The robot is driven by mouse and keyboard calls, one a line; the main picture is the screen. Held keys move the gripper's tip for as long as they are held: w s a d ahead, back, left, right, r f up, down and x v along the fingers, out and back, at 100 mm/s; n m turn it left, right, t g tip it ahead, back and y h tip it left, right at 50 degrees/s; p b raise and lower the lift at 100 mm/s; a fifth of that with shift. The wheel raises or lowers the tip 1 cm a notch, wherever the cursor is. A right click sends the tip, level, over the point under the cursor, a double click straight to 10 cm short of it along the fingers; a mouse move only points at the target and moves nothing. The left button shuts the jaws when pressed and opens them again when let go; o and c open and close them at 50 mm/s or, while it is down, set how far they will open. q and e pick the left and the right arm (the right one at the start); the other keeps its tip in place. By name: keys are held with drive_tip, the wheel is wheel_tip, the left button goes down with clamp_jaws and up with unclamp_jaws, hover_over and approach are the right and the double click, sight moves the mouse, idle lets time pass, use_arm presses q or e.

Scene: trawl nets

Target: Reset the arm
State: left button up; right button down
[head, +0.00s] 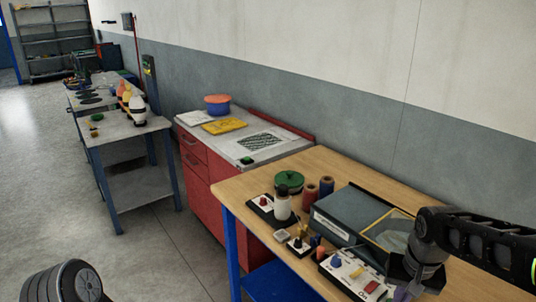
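My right arm comes in from the right edge, over the wooden bench (346,163), and bends down at a dark grey joint. It covers part of the bench's right side, and its gripper does not show. A rounded dark part of my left arm shows in the bottom left corner, over the floor. My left gripper is out of view.
The bench holds a grey case (345,222), a white bottle (282,204), a green round container (289,182), thread spools (326,187) and a white control box (352,277). A red cabinet (205,193) and metal tables (132,128) stand behind. Floor at left is clear.

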drive_tip(key=w+a+f+n+t+y, duration=0.1)
drive_tip(key=w+a+f+n+t, duration=0.15)
drive_tip(key=w+a+f, duration=0.3)
drive_tip(key=s+a+f+y, duration=0.1)
drive_tip(key=s+a+f, duration=0.1)
drive_tip(key=a+f, duration=0.9)
drive_tip(key=s+a+f+g+y, duration=0.1)
drive_tip(key=s+a+f, duration=0.3)
drive_tip(key=s+f, duration=0.4)
drive_tip(key=s+a+f+g, duration=0.2)
drive_tip(key=s+f, duration=0.6)
drive_tip(key=s, duration=0.5)
drive_tip(key=shift+a+y, duration=0.4)
drive_tip(key=shift+a, duration=0.45)
drive_tip(key=shift+w+f, duration=0.1)
